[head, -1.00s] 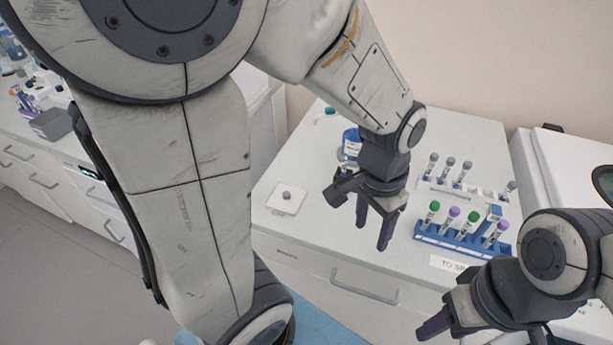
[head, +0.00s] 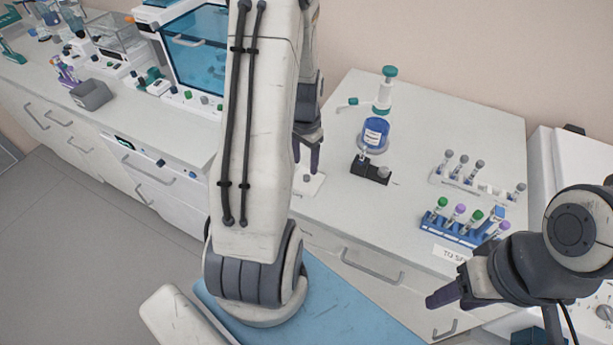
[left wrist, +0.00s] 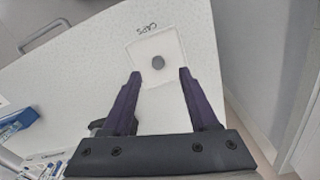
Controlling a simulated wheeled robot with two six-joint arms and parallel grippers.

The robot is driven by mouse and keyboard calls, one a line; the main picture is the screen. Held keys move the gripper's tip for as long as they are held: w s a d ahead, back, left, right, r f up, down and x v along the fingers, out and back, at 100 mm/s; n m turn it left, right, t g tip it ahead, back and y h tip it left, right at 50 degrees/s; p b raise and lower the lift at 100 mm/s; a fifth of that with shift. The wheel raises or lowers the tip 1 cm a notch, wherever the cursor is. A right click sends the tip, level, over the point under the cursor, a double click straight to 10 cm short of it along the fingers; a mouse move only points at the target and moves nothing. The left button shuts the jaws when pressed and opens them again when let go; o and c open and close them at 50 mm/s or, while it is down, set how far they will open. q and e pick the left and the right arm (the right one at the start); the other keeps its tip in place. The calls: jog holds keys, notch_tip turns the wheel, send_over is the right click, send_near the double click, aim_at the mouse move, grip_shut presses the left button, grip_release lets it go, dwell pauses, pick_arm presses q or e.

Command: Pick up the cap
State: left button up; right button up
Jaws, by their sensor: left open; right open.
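The cap (left wrist: 158,62) is a small round grey piece lying on a square white pad (left wrist: 167,45) in the left wrist view. My left gripper (left wrist: 160,73) is open and empty, its two dark fingers pointing toward the pad, with the cap seen between and just beyond the fingertips. In the head view my left gripper (head: 308,152) hangs over the white pad (head: 313,187) and partly hides it. My right gripper (head: 445,297) is open and empty at the lower right, in front of the counter.
A blue rack (head: 465,235) of capped tubes and a white rack (head: 478,183) of grey-capped tubes stand to the right. Counter around the pad is mostly clear.

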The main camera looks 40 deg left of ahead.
aim_at(307, 176)
pick_arm(q)
notch_tip(307, 176, down, 4)
jog(key=shift+d+r+p, duration=0.1)
jog(key=shift+d+p, duration=0.05)
jog(key=shift+p, duration=0.6)
jog(key=shift+w+f, duration=0.1)
jog(key=shift+f, duration=0.6)
grip_shut()
